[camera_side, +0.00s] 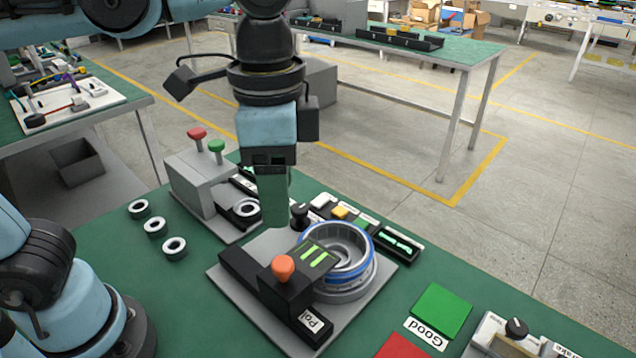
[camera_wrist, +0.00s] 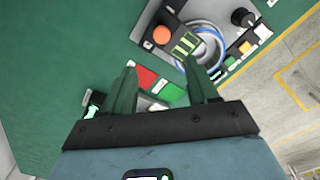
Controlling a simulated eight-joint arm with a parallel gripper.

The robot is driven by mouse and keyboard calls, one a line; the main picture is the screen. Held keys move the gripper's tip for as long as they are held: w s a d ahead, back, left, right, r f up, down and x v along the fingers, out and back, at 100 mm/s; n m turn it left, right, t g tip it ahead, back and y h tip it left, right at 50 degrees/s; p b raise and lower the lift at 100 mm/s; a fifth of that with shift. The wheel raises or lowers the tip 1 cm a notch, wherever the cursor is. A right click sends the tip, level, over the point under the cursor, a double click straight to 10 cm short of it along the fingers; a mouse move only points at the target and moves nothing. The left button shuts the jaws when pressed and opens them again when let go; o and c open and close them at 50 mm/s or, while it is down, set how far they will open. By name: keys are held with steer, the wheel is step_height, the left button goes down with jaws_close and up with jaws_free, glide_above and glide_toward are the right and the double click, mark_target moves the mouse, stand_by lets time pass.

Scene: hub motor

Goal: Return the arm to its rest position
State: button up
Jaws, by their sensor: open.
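My gripper (camera_side: 275,218) points straight down in the side view, above the back left part of the motor station. In the wrist view its two green fingers (camera_wrist: 160,66) stand apart, with nothing between them. The hub motor (camera_side: 345,255), a round metal part with a blue ring, sits in the station on a grey plate (camera_side: 377,285). It shows partly in the wrist view, near the top (camera_wrist: 205,50). The fingertips look apart from the motor, but their exact height above the station is hard to tell.
An orange-knobbed black block (camera_side: 283,268) stands before the motor. A grey press with red and green buttons (camera_side: 200,175) is at left, beside several loose rings (camera_side: 155,227). A green Good pad (camera_side: 441,309) and red pad (camera_side: 402,347) lie at right. Open green table lies at left front.

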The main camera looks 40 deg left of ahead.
steer(key=w+a+f+n+t, duration=0.2)
steer(key=a+f+n+t, duration=0.1)
steer(key=a, duration=0.4)
steer(key=w+a+f+n+t, duration=0.2)
steer(key=a+f+n+t, duration=0.2)
steer(key=a+f+n, duration=0.2)
steer(key=a, duration=0.2)
steer(key=shift+w+a+f, duration=0.25)
steer(key=shift+a+f, duration=0.05)
steer(key=shift+f, duration=0.1)
steer(key=shift+o, duration=0.3)
stand_by(0.4)
